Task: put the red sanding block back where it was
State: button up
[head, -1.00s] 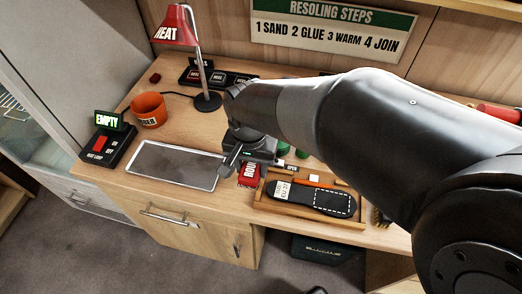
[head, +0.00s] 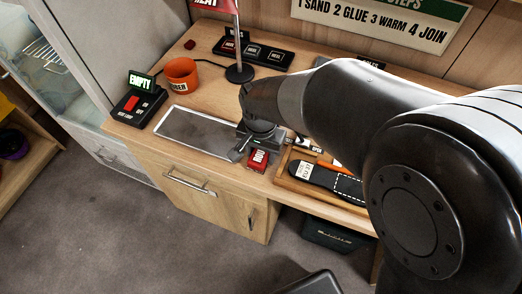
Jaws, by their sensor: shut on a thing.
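The red sanding block (head: 258,159), with white lettering on it, is in the head view at the front of the workbench. It shows between the grey metal tray and the wooden tray with the shoe sole. My gripper (head: 249,150) is at the block, shut on it. My arm and the gripper body cover part of the grip, and I cannot tell whether the block touches the bench top.
The grey metal tray (head: 161,124) is left of my gripper, and the wooden tray (head: 290,184) with a black sole (head: 320,174) is close on the right.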

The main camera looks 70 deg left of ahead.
aim_at(261, 152)
jog(key=o, duration=1)
jog(key=shift+c, duration=0.2)
notch_tip(261, 152, up, 12)
jog(key=shift+r, duration=0.15)
